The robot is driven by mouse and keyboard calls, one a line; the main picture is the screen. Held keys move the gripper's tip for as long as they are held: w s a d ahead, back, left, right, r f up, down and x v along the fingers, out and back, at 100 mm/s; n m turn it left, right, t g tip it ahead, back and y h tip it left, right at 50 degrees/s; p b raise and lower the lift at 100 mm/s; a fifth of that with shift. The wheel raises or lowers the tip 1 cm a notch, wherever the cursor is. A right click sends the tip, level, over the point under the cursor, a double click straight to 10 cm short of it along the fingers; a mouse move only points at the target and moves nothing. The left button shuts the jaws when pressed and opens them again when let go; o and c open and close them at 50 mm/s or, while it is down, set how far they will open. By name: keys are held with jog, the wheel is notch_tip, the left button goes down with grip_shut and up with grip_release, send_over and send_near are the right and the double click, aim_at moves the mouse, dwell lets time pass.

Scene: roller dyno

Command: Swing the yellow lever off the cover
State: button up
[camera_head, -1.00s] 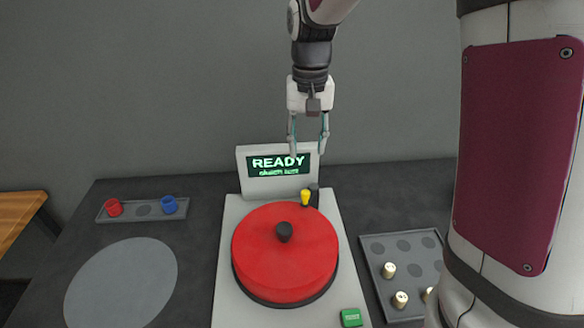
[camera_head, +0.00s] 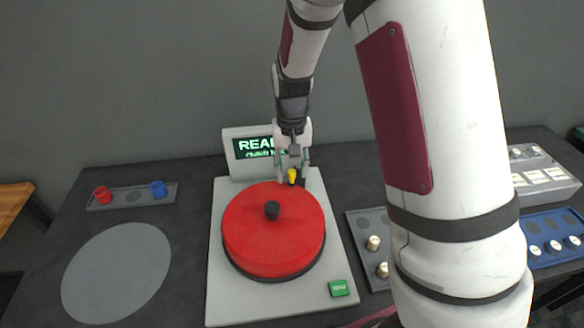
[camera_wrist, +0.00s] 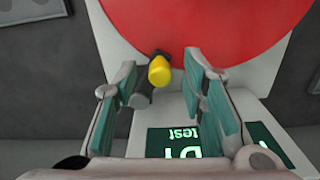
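My gripper (camera_head: 293,178) is at the lever, in front of the display. In the wrist view my gripper (camera_wrist: 160,72) is open, with its two fingers on either side of the yellow tip and a gap visible on both sides. The lever's dark lower part is partly hidden by the left finger.
The display (camera_head: 250,147) stands behind the cover, partly hidden by my gripper. A green button (camera_head: 339,288) is at the front right. A tray with red and blue pieces (camera_head: 132,203) lies left, a grey tray with pale pegs (camera_head: 362,262) right. My arm hides part of the right side.

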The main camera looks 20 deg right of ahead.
jog(key=shift+c, duration=0.3)
grip_shut()
jog(key=shift+s, duration=0.1)
jog(key=shift+s+d+n, duration=0.3)
jog(key=shift+d+n, duration=0.35)
jog(key=shift+n, duration=0.65)
jog(key=w+d+n+p, duration=0.1)
jog(key=d+n, duration=0.3)
jog(key=n, duration=0.6)
jog(key=w+d+n+p, duration=0.1)
jog(key=w+d+n, duration=0.2)
jog(key=n, duration=0.8)
jog(key=shift+w+d, duration=0.25)
jog(key=shift+d, duration=0.8)
jog(key=shift+n, duration=0.3)
